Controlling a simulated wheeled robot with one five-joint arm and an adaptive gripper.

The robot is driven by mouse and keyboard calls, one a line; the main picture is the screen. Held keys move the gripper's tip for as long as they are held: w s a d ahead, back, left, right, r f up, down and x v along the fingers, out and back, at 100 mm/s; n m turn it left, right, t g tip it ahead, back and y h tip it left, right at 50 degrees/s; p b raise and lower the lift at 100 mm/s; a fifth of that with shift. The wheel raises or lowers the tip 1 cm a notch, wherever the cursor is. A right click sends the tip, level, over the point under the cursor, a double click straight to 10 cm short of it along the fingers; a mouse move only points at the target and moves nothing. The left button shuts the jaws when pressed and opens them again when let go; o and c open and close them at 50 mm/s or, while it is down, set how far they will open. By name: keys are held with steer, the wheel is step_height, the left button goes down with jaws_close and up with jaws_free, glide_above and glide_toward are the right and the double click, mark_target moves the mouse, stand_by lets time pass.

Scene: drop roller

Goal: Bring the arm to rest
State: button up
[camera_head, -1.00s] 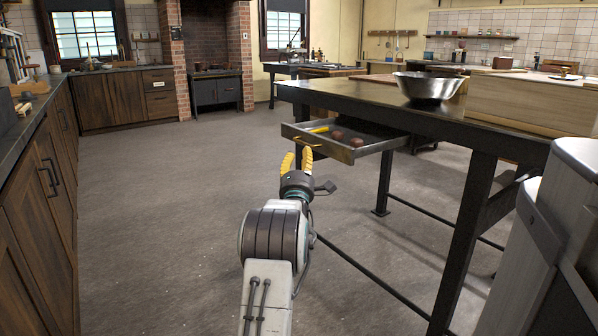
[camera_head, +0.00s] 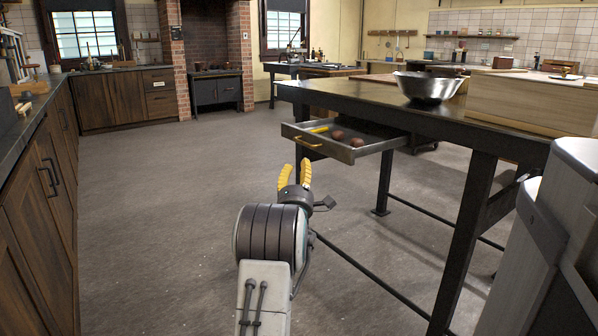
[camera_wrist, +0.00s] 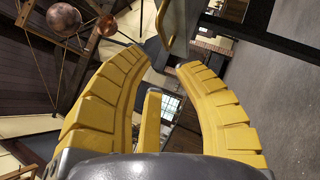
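My gripper (camera_head: 295,172) has yellow ribbed fingers and is held out over the floor at the middle of the head view, in front of and below the open drawer. The fingers stand apart with a gap between their tips and hold nothing. In the wrist view my gripper (camera_wrist: 163,62) also shows two spread yellow fingers, with a gap between the tips. My arm reaches forward from the bottom of the head view, its links clear of the table.
An open drawer (camera_head: 322,146) juts from the dark table (camera_head: 400,110), holding reddish-brown round things and a yellow item. A metal bowl (camera_head: 428,87) and a wooden box (camera_head: 533,98) stand on top. Wooden cabinets (camera_head: 40,215) line the left. The floor between is clear.

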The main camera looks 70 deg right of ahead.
stand_by(0.4)
steer(key=w+a+r+m+t+y+p, duration=0.1)
steer(key=w+a+r+t+y+p, duration=0.3)
steer(key=w+a+r+p, duration=0.5)
steer(key=w+a+r+m+t+y+p, duration=0.1)
steer(key=w+a+r+y+p, duration=0.45)
steer(key=w+a, duration=0.55)
steer(key=w+a+r+m+y+p, duration=0.1)
steer(key=w+a+y+p, duration=0.1)
steer(key=a+p, duration=0.3)
steer(key=w+a+r+m+y+p, duration=0.1)
steer(key=a+r+y+p, duration=0.15)
steer(key=a, duration=0.45)
steer(key=s+a+r+m+g+y+p, duration=0.1)
steer(key=s+a+r+y+p, duration=0.15)
steer(key=a+p, duration=0.55)
steer(key=s+a+r+m+g+y+p, duration=0.1)
steer(key=s+a+r+g+y+p, duration=0.2)
steer(key=a, duration=1)
steer(key=s+a+r+m+g+y+p, duration=0.1)
steer(key=s+a+p, duration=0.3)
steer(key=s, duration=0.3)
steer(key=s+a+r+g+y+p, duration=0.1)
steer(key=s+a+g+p, duration=0.1)
steer(key=s+a+p, duration=0.3)
steer(key=s, duration=0.3)
steer(key=shift+s+r+m, duration=0.3)
steer(key=shift+r+m, duration=0.1)
